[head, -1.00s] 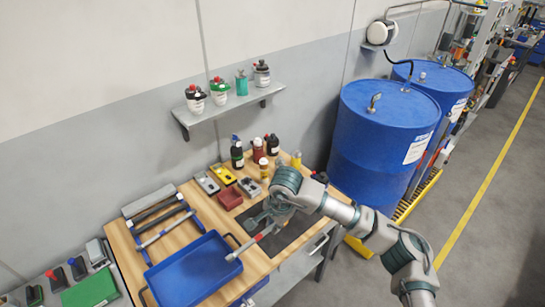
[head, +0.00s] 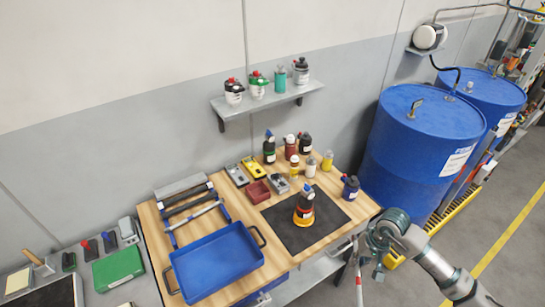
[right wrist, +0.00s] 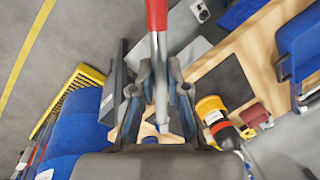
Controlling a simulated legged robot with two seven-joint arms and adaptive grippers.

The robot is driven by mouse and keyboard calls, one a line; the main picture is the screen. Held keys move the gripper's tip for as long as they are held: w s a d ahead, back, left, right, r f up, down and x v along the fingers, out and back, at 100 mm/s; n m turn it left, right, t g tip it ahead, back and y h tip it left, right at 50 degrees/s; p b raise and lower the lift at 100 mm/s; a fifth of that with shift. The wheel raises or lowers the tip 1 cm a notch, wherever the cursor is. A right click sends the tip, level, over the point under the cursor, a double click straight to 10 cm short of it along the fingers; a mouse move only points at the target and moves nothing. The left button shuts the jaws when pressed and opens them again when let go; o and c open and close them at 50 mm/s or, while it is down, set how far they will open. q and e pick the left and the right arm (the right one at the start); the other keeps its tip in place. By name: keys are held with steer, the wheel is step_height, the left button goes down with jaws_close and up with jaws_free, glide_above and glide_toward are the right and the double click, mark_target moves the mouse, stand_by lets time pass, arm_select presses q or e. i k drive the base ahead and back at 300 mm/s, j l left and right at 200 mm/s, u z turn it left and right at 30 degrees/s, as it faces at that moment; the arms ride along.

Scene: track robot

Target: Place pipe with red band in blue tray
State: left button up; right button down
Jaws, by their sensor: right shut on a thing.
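The pipe with the red band (head: 358,282) is pale grey and hangs steeply down in the head view, beyond the table's right front corner. It also shows in the right wrist view, where its red band (right wrist: 157,14) is at the top edge. My right gripper (head: 374,264) is shut on the pipe; its fingers (right wrist: 161,82) sit on either side of it in the right wrist view. The blue tray (head: 246,275) lies on the wooden table, well left of my right gripper, and looks empty. My left gripper is not in view.
A black mat (head: 330,213) lies between tray and gripper, with an orange-banded bottle (head: 304,208) standing on it. A rack with bars (head: 176,217) is behind the tray. Several bottles and small boxes line the table's back. Blue barrels (head: 430,150) stand at the right.

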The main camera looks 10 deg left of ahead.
mark_target(213, 257)
steer(key=j+u, duration=0.15)
steer(key=u, duration=0.3)
steer(key=j+u, duration=0.15)
steer(key=u, duration=0.3)
steer(key=j+u, duration=0.15)
steer(key=u, duration=0.3)
steer(key=j+u, duration=0.15)
steer(key=u, duration=0.3)
